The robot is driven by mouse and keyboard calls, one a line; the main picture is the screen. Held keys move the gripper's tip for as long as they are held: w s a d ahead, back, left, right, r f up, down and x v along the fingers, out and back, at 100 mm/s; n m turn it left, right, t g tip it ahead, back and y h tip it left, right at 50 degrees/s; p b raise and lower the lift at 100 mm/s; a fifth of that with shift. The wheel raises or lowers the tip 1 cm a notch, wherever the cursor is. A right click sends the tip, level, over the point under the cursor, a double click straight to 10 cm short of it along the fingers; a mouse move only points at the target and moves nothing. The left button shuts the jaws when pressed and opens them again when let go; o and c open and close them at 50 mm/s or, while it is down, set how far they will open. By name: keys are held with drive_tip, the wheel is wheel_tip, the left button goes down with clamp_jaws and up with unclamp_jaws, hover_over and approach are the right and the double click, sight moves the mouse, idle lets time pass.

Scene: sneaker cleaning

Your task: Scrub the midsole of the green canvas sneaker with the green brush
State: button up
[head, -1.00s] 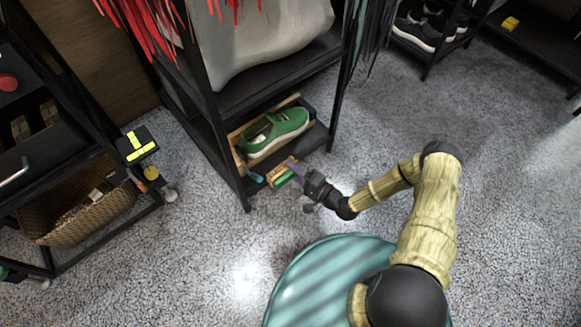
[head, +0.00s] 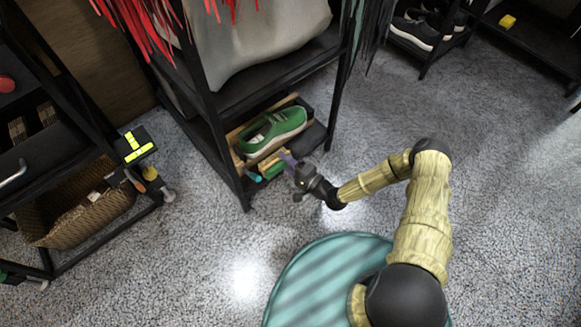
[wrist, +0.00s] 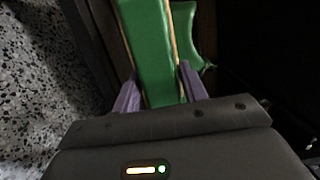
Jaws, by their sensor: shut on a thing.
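The green canvas sneaker (head: 274,130), with a pale midsole, lies on the lower shelf of the black rack in the head view. My gripper (head: 289,160) is at the shelf's front edge, with its purple fingers shut on the green brush (head: 273,171). The brush is just in front of the sneaker's near side; I cannot tell whether it touches the midsole. In the wrist view the brush (wrist: 155,50) runs between the two fingers. A green surface on its right looks like part of the sneaker (wrist: 206,35).
A wooden tray edge (head: 234,147) shows around the sneaker. A small cyan object (head: 253,176) lies left of the brush. Rack posts stand on both sides. A woven basket (head: 85,215) sits at left. The speckled floor in front is clear.

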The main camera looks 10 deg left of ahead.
sight(297, 130)
drive_tip(key=shift+x, duration=1)
drive_tip(key=shift+w+a+b, duration=0.5)
drive_tip(key=shift+w+a, duration=0.1)
drive_tip(key=shift+w, duration=0.05)
idle(0.3)
drive_tip(key=shift+w+d+b, duration=1.15)
drive_tip(key=shift+w+d, duration=0.2)
drive_tip(key=shift+w, duration=0.1)
drive_tip(key=shift+w+d+b, duration=1.2)
drive_tip(key=shift+w+b, duration=0.05)
drive_tip(key=shift+w, duration=0.25)
drive_tip(key=shift+d, duration=0.1)
drive_tip(key=shift+w+d+b, duration=0.45)
drive_tip(key=shift+w+b, duration=0.2)
drive_tip(key=shift+w+d+r+b, duration=0.15)
drive_tip(key=shift+w+d+b, duration=0.55)
drive_tip(key=shift+w, duration=0.35)
